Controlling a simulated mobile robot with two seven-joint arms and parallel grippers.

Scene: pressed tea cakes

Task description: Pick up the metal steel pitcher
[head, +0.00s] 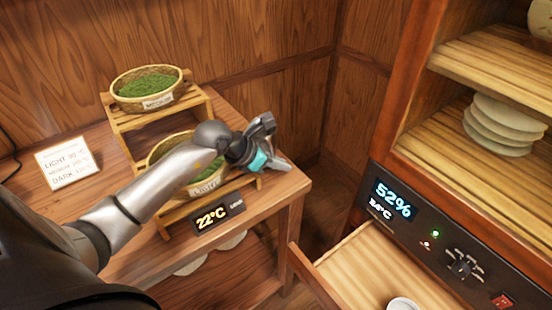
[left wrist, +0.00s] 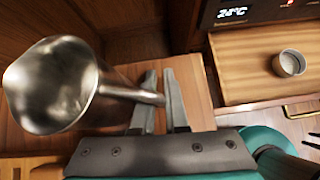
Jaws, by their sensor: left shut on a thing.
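The metal steel pitcher (left wrist: 58,85) is at the left of the left wrist view, shiny and open-topped, with its mouth toward the camera. Its handle reaches right, between the fingers of my left gripper (left wrist: 160,88), which is shut on it. In the head view my left gripper (head: 272,160) is over the right end of the wooden side table; I cannot clearly make out the pitcher there, behind the hand. My right gripper is in neither view.
A stepped wooden rack (head: 124,121) holds baskets of green tea, the upper basket (head: 182,87) and a lower one partly behind my arm. A white card (head: 67,162) and a 22°C display (head: 213,216) are nearby. An open drawer (head: 345,262) holds a small cup (head: 402,304). Plates (head: 503,125) sit on the cabinet shelf.

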